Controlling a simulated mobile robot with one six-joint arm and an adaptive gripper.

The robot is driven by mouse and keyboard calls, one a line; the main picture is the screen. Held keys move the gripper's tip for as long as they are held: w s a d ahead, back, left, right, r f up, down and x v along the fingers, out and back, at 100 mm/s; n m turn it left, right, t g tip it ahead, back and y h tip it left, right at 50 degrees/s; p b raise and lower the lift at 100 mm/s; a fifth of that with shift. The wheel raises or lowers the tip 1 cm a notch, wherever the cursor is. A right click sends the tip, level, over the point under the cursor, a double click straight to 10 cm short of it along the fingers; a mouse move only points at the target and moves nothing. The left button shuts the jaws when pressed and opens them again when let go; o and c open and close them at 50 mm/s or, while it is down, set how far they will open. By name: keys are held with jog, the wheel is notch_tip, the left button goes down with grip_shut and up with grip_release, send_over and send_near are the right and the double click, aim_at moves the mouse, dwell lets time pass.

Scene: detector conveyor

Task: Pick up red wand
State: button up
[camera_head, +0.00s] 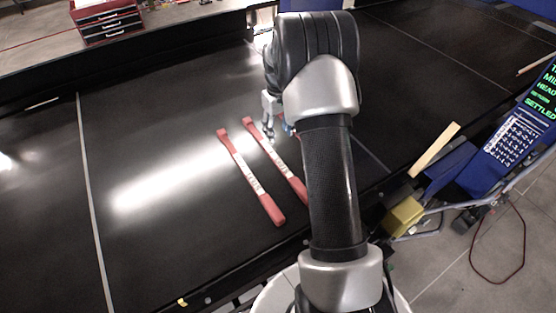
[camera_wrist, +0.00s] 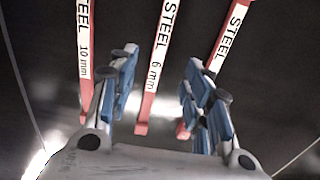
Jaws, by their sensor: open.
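Red wands with white labels lie on the black conveyor. In the wrist view, the left wand (camera_wrist: 85,98) reads 10 mm and the middle wand (camera_wrist: 147,108) reads 6 mm. The right wand (camera_wrist: 219,62) reads STEEL, and my right finger partly covers it. The head view shows two of them, a left wand (camera_head: 235,155) and another wand (camera_head: 256,134) beside it; my arm hides the area to their right. My gripper (camera_wrist: 160,78) is open, with the middle wand showing between its fingers. I cannot tell its height above the belt. In the head view, my gripper (camera_head: 269,133) is near the wands' far ends.
The black conveyor (camera_head: 150,240) is mostly clear left of the wands, with a bright glare streak. A red toolbox (camera_head: 108,22) stands beyond the far edge. At right are a blue panel with a screen (camera_head: 538,95), a yellow block (camera_head: 404,217) and a wooden strip (camera_head: 435,150).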

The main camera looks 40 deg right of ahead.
jog(key=b, duration=0.3)
send_over(279, 161)
jog(key=f, duration=0.8)
jog(key=shift+w+d+f, duration=0.1)
jog(key=shift+w+f, duration=0.15)
jog(key=shift+w, duration=0.15)
jog(key=f+b, duration=0.1)
jog(key=f, duration=0.1)
jog(key=s+f+b, duration=0.1)
jog(key=f, duration=0.1)
jog(key=shift+a+f, duration=0.2)
jog(key=shift+f, duration=0.45)
jog(key=shift+r, duration=0.1)
jog(key=shift+c, duration=0.4)
grip_shut()
